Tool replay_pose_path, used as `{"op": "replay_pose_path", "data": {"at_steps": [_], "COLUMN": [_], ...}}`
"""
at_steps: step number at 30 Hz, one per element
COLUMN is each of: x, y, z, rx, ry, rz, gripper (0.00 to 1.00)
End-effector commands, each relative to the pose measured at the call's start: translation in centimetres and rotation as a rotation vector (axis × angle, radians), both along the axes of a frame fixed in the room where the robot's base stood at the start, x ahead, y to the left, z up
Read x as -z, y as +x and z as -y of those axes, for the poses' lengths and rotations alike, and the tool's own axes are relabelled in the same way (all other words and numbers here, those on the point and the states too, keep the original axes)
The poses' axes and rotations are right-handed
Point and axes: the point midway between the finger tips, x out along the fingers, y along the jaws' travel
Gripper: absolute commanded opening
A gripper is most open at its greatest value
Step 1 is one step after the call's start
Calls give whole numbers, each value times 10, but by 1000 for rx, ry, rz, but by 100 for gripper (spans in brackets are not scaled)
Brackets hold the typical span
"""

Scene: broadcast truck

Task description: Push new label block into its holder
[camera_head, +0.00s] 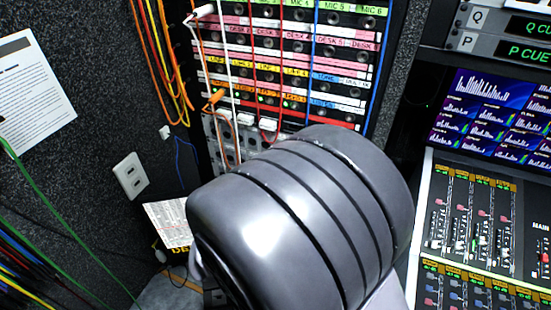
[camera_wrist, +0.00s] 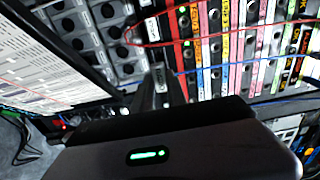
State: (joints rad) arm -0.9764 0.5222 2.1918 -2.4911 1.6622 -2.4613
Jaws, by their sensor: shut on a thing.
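My gripper (camera_wrist: 161,85) points at the patch panel in the wrist view. Its narrow fingers are shut on a small grey piece (camera_wrist: 160,76), which I take to be the new label block; little of it shows and any lettering is unreadable. The patch panel (camera_wrist: 215,45) has coloured label strips, with a red strip (camera_wrist: 179,55) just right of the fingertips. I cannot tell whether the block touches the panel. In the head view, my large grey arm link hides the gripper and the panel's lower right; label rows (camera_head: 300,70) show above it.
Patch cables (camera_head: 252,60) hang across the panel in the head view, and a red cable (camera_wrist: 215,39) arches near the fingertips. A printed sheet (camera_wrist: 50,85) stands close at left. A mixing desk (camera_head: 470,240) is at right, a wall socket (camera_head: 130,175) at left.

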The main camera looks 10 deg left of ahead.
Motion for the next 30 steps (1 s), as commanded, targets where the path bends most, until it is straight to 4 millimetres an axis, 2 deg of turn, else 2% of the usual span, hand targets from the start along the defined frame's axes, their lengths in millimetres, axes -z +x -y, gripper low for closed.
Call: {"op": "replay_pose_path", "data": {"at_steps": [1, 9, 15, 30], "x": [-1, 0, 0, -1], "y": [-1, 35, 51, 55], "z": [-1, 5, 7, 8], "rx": [0, 3, 2, 1], "ry": [0, 2, 1, 1], "rz": [1, 1, 0, 1], "gripper": [0, 0, 0, 0]}}
